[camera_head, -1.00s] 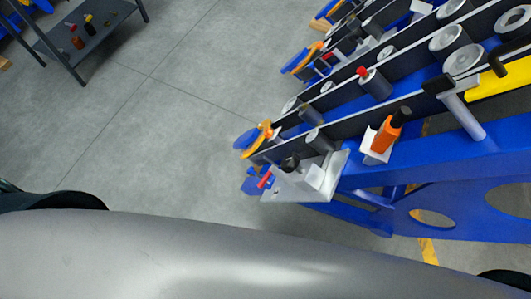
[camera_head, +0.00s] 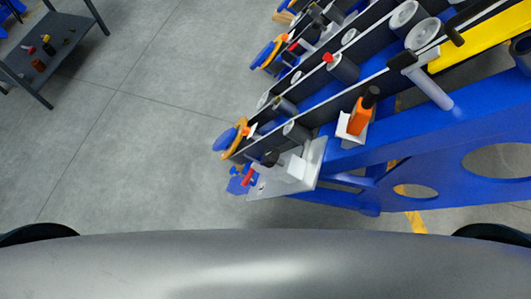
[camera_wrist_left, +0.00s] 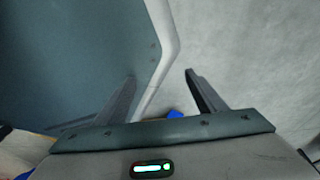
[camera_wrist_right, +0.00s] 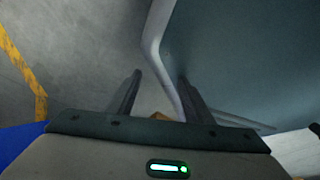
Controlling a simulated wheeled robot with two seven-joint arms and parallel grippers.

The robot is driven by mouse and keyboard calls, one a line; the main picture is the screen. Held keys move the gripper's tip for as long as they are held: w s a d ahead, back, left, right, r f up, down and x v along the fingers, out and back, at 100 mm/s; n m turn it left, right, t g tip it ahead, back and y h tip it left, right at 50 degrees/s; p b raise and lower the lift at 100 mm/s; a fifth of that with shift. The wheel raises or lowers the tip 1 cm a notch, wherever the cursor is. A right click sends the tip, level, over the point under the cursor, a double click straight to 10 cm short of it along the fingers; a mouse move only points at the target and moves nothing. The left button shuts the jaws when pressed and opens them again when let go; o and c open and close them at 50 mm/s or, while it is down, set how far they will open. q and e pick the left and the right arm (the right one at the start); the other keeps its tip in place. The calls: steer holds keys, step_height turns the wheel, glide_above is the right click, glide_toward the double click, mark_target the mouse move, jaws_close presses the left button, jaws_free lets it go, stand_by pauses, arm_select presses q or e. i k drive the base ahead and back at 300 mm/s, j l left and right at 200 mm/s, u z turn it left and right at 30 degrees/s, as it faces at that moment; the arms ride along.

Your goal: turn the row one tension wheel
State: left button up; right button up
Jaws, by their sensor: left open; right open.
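The blue harvester chassis (camera_head: 420,140) with its slanted dark row bars fills the right of the head view. Grey rollers (camera_head: 297,131) sit along the bars. The nearest row has a white bracket (camera_head: 290,172) with a dark round knob and small red part (camera_head: 248,177). Blue and orange discs (camera_head: 230,137) sit at the row tips. I cannot tell which part is the row one tension wheel. My left gripper (camera_wrist_left: 160,75) and right gripper (camera_wrist_right: 160,75) show only in their wrist views, both open and empty, away from the row parts.
An orange part with a black top (camera_head: 360,115) stands in a white holder. A grey T-shaped handle (camera_head: 430,85) lies right of it. A dark shelf with small items (camera_head: 60,45) stands at top left. Open grey floor (camera_head: 140,130) lies between shelf and chassis.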

mark_target(270, 157)
steer(key=i+j, duration=0.1)
steer(key=j, duration=0.25)
steer(key=i+j, duration=0.15)
steer(key=j, duration=0.2)
steer(key=i+j, duration=0.1)
steer(key=j, duration=0.25)
steer(key=i+j, duration=0.1)
steer(key=j, duration=0.3)
steer(key=i+j, duration=0.1)
steer(key=j, duration=0.25)
steer(key=z, duration=2.1)
